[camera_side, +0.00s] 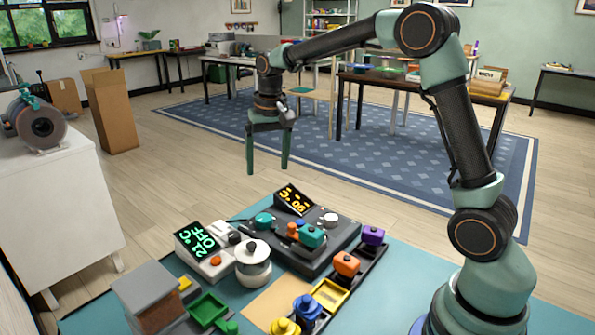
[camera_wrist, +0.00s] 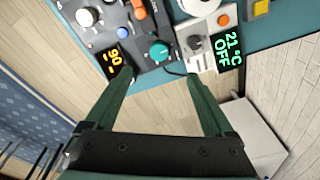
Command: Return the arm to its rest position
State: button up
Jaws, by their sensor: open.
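My arm is raised and stretched out to the left in the side view. My gripper (camera_side: 268,170) hangs pointing down, its two green fingers apart with nothing between them. It is in the air above and beyond the far edge of the teal-topped bench (camera_side: 385,262). In the wrist view my gripper (camera_wrist: 165,98) is also open and empty, with floor and the bench edge behind the fingers. A dark console with an orange display (camera_side: 294,200) and a white unit with a green display (camera_side: 197,240) stand on the bench below.
A white lidded pot (camera_side: 253,262), colored knobbed pieces and a yellow tray (camera_side: 330,295) crowd the bench. A grey block (camera_side: 150,297) stands front left. A white cabinet (camera_side: 60,205) is at left. The air around my gripper looks clear.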

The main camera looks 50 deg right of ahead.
jog(key=s+a+r+n+t, duration=0.2)
jog(key=s, duration=0.7)
jog(key=s+a+r+n+t, duration=0.2)
jog(key=s+n, duration=0.1)
jog(key=s, duration=0.7)
jog(key=shift+s+a, duration=0.15)
jog(key=shift+a, duration=0.25)
